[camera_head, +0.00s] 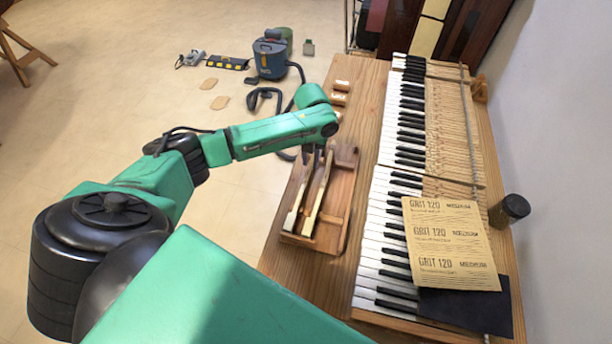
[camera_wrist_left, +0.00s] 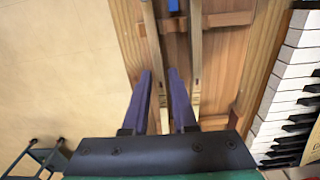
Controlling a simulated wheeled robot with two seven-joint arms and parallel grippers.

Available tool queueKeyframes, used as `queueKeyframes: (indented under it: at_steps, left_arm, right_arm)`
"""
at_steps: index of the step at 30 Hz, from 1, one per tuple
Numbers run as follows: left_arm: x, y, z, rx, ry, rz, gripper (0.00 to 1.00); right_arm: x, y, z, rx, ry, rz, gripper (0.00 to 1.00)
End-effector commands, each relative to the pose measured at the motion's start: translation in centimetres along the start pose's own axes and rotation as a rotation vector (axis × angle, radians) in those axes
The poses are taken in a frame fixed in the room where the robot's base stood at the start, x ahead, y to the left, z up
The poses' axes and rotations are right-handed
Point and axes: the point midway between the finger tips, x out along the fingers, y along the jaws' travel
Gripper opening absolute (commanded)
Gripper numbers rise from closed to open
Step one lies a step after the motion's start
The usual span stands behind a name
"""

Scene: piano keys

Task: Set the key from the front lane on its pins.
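A wooden tray (camera_head: 312,243) on the bench holds two long pale keys in lanes, a left key (camera_head: 297,207) and a right key (camera_head: 318,197). My left gripper (camera_head: 315,156) is over the far end of the tray. In the left wrist view its two purple fingers (camera_wrist_left: 160,72) are apart, with the left key (camera_wrist_left: 151,40) running between them and the right key (camera_wrist_left: 196,50) just outside the right finger. I cannot tell whether they touch the key. The piano keyboard (camera_head: 385,205) lies right of the tray; its pins are too small to make out. My right gripper is not in view.
Grit 120 sandpaper sheets (camera_head: 450,245) and a dark sheet (camera_head: 465,308) cover the keyboard's near end. A dark jar (camera_head: 512,207) stands at right. Small wooden blocks (camera_head: 340,92) lie beyond the tray. A vacuum (camera_head: 270,57) and tools are on the floor.

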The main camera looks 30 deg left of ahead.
Motion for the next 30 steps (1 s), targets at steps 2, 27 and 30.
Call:
queueKeyframes:
  at_steps: [2, 27, 30]
  left_arm:
    - [0.0, 0.0, 0.0, 0.000, 0.000, 0.000, 0.26]
    - [1.6, 0.0, 0.0, 0.000, 0.000, -0.001, 0.26]
    - [1.8, 0.0, 0.0, 0.000, 0.000, -0.001, 0.26]
  right_arm:
    - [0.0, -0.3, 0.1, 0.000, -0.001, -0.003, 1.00]
    - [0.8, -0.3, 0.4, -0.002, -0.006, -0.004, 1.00]
    - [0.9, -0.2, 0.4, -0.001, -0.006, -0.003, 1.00]
